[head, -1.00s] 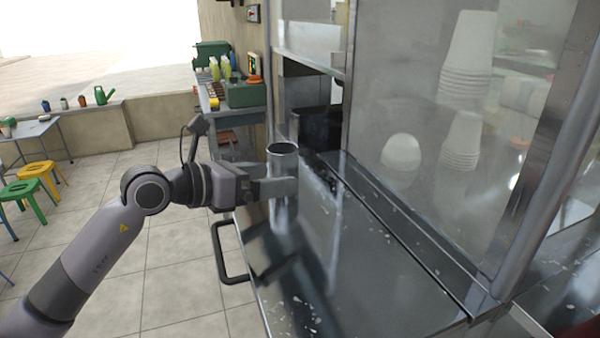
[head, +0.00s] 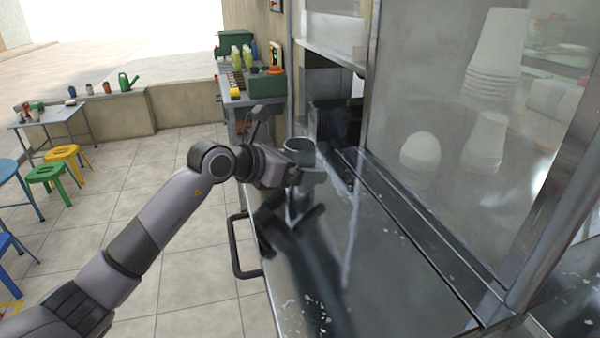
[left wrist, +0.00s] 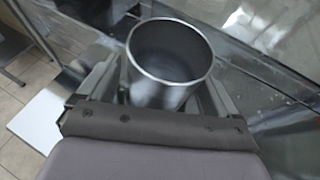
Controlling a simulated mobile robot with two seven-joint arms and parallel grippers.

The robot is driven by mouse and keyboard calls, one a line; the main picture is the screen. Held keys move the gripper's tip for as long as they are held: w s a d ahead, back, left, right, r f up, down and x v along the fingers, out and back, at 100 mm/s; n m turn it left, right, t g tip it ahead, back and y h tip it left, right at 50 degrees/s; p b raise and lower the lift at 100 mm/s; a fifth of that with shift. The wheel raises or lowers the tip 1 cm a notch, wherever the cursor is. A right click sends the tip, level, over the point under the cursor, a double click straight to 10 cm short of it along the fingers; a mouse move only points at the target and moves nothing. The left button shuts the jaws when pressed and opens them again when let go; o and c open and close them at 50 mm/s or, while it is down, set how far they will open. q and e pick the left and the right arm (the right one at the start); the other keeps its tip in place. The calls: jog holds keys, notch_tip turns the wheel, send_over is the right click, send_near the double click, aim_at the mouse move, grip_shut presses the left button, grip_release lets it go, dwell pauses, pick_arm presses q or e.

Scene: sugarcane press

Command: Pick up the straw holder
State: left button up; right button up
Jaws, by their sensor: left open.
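The straw holder (head: 299,150) is a plain metal cylinder, open at the top, standing upright on the metal counter (head: 395,290). My left gripper (head: 308,178) is at the cylinder, with its fingers on either side of it. The jaws are open. In the left wrist view the holder (left wrist: 170,62) sits between the two fingers (left wrist: 165,92), and its inside looks empty. Whether the fingers touch its wall cannot be told. The holder's lower part is partly hidden by the gripper in the head view. My right gripper is not in view.
A glass cabinet with stacked white cups (head: 495,55) rises behind the counter on the right. A black handle (head: 240,248) sticks out from the counter's left edge. A side table with bottles (head: 242,58) stands farther back. Stools (head: 65,155) stand on the tiled floor at left.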

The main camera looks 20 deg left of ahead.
pick_arm(q)
jog(key=c, duration=1.2)
jog(key=shift+r, duration=0.1)
jog(key=shift+c, duration=0.6)
jog(key=shift+r, duration=0.1)
